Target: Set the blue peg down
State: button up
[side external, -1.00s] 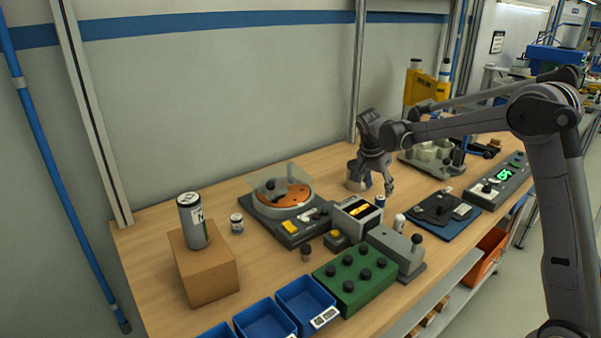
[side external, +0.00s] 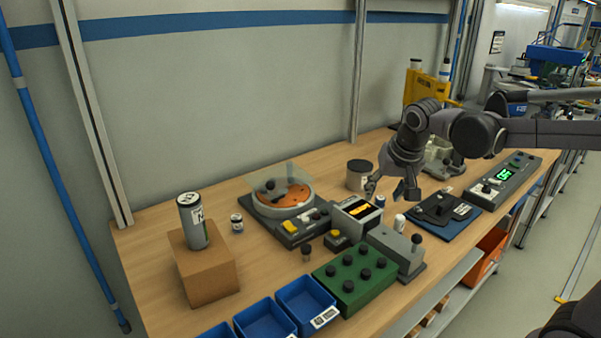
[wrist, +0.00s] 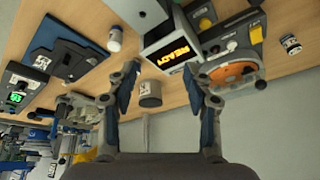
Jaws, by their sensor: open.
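My gripper (side external: 390,192) is open above the back middle of the bench, its fingers spread apart. In the wrist view the two blue-padded fingers (wrist: 163,72) have clear space between them and hold nothing.
The display box (wrist: 168,40) reads "READY". A white bottle (side external: 399,222) stands beside it. A grey canister (side external: 359,173) is behind the gripper. A turntable device (side external: 285,200), a green knobbed block (side external: 354,284), a dark plate (side external: 443,210) and blue bins (side external: 265,319) crowd the bench.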

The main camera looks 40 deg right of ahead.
jog(key=s+a+f+n+t+y, duration=0.2)
jog(key=s+a+f+n+t, duration=0.1)
jog(key=s+a+n, duration=0.4)
jog(key=s+f, duration=0.1)
jog(key=s, duration=0.2)
jog(key=shift+a, duration=0.2)
